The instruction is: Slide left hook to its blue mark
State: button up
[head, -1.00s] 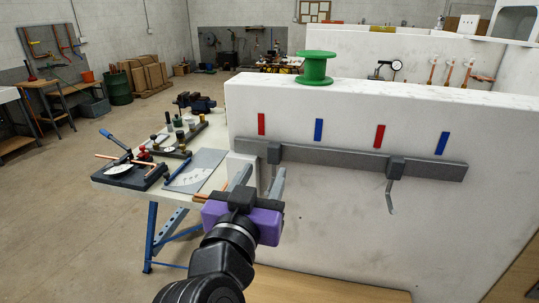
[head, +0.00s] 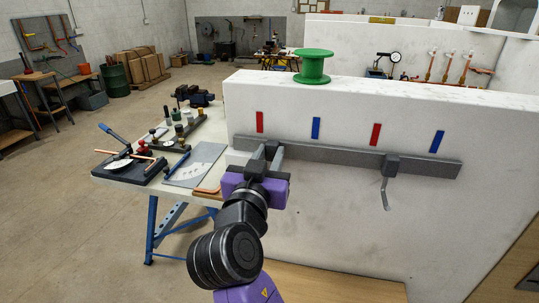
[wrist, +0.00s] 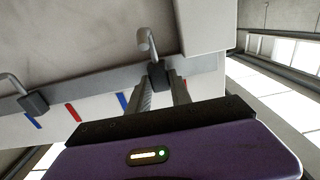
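The left hook's dark slider block (head: 270,149) sits on the grey rail (head: 330,157), just right of below the left red mark (head: 260,122). The left blue mark (head: 316,128) is farther right along the wall. My gripper (head: 270,153) has its fingers either side of this block and appears shut on it. In the wrist view the block (wrist: 157,75) lies between the fingertips (wrist: 161,80), with the bent hook (wrist: 147,41) beyond. The left blue mark (wrist: 122,101) shows beside the fingers. In the head view the hook's bent rod is hidden by my gripper.
The right hook (head: 391,166) hangs on the same rail, below and between the right red mark (head: 375,134) and right blue mark (head: 437,141). A green spool (head: 313,67) stands on the wall top. A workbench (head: 208,153) with tools is at left. The rail between the hooks is clear.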

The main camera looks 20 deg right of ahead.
aim_at(313, 151)
grip_shut()
dwell(1.0)
jog(key=s+d, duration=0.1)
jog(key=d, duration=0.1)
jog(key=s+d, duration=0.4)
jog(key=d, duration=0.1)
jog(key=o, duration=0.7)
grip_release()
jog(key=shift+o, duration=0.2)
jog(key=shift+a, duration=0.1)
